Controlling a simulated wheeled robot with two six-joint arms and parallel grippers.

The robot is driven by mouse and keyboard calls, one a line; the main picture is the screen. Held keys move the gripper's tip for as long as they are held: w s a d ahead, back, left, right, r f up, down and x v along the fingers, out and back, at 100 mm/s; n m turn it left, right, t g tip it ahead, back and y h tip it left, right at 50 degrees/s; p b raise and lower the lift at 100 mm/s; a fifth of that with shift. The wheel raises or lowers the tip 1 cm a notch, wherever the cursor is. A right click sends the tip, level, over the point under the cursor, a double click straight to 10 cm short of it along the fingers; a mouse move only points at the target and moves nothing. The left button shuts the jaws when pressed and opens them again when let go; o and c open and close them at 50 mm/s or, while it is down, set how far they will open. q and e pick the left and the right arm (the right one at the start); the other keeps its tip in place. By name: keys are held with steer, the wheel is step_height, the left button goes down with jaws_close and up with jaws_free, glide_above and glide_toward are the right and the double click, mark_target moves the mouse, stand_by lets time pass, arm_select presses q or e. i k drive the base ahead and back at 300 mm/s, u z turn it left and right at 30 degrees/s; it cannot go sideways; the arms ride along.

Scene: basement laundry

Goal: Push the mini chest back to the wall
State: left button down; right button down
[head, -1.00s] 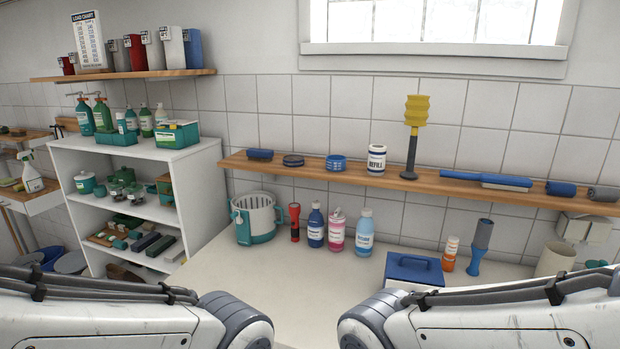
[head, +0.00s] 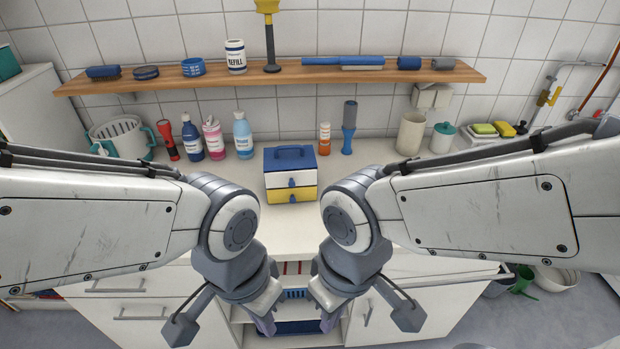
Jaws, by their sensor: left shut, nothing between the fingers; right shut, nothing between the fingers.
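The mini chest (head: 290,175) stands upright on the white worktop in the head view. It has a blue top with a handle, a white drawer and a yellow drawer, each with a blue pull. A stretch of bare worktop lies between its back and the tiled wall. My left gripper (head: 266,326) and my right gripper (head: 328,322) hang low in front of the worktop's front edge, nearer to me than the chest and apart from it. Both are shut and empty, their tips partly hard to make out.
A wooden shelf (head: 290,78) runs along the wall above. Several bottles, with a pink bottle (head: 214,138), stand left of the chest. An orange bottle (head: 324,138) and a blue-grey tool (head: 348,128) stand behind right. A beige canister (head: 410,132) is further right. Worktop directly behind the chest looks clear.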

mark_target(289, 157)
steer(key=u, duration=0.05)
steer(key=k, duration=0.5)
steer(key=z, duration=1.05)
steer(key=i, duration=1.55)
steer(key=u, duration=1.75)
